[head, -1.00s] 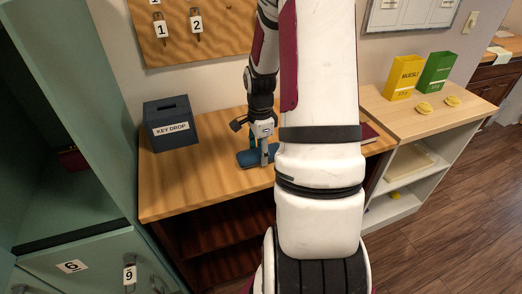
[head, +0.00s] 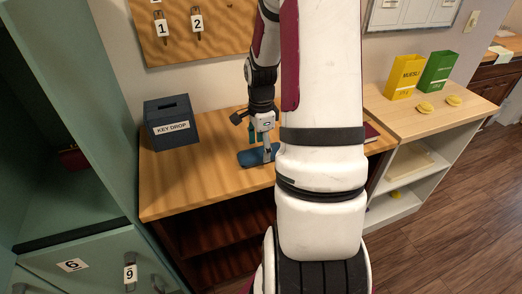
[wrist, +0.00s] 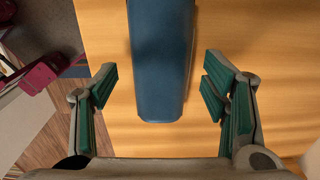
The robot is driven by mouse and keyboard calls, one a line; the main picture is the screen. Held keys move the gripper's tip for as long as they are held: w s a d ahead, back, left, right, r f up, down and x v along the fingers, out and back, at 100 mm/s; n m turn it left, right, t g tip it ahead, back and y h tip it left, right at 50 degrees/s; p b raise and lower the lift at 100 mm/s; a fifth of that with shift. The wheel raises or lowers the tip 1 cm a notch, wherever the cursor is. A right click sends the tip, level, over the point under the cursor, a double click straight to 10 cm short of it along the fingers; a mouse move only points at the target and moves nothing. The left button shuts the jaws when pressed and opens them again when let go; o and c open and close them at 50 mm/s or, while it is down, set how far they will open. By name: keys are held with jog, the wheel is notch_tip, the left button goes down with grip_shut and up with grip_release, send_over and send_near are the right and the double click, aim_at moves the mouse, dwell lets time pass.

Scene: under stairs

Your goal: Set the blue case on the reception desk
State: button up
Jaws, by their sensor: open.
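The blue case (head: 252,157) lies flat on the wooden reception desk (head: 190,190), right of the key drop box. In the wrist view the case (wrist: 160,65) runs from the top edge down to between the fingers. My gripper (head: 264,151) is just over the case, pointing down. In the wrist view my gripper (wrist: 163,90) is open, with a green-padded finger on each side of the case. Gaps of bare wood (wrist: 115,125) show between the pads and the case. My arm hides the right part of the desk.
A dark key drop box (head: 171,122) stands at the desk's back left. A dark red item (head: 371,132) lies at the desk's right end. A shelf unit (head: 450,105) with yellow and green boxes is on the right. The desk's front left is bare.

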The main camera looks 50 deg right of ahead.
aim_at(261, 150)
notch_tip(261, 150, up, 10)
jog(key=w+a+r+n+t+h, duration=0.1)
jog(key=a+r+n, duration=0.65)
jog(key=a, duration=0.35)
jog(key=s+a+r+n+t, duration=0.1)
jog(key=s+a+r+n, duration=0.1)
jog(key=a+n, duration=0.3)
jog(key=s+a+r+n+t, duration=0.1)
jog(key=s+a+r+n, duration=0.1)
jog(key=s+a+n, duration=0.2)
jog(key=s+a+r+n+t+y, duration=0.1)
jog(key=s+a+n, duration=0.3)
jog(key=a+n, duration=0.4)
jog(key=shift+a+r+t+b, duration=0.4)
jog(key=shift+a+r+t, duration=0.25)
jog(key=shift+r, duration=0.2)
jog(key=shift+c, duration=0.3)
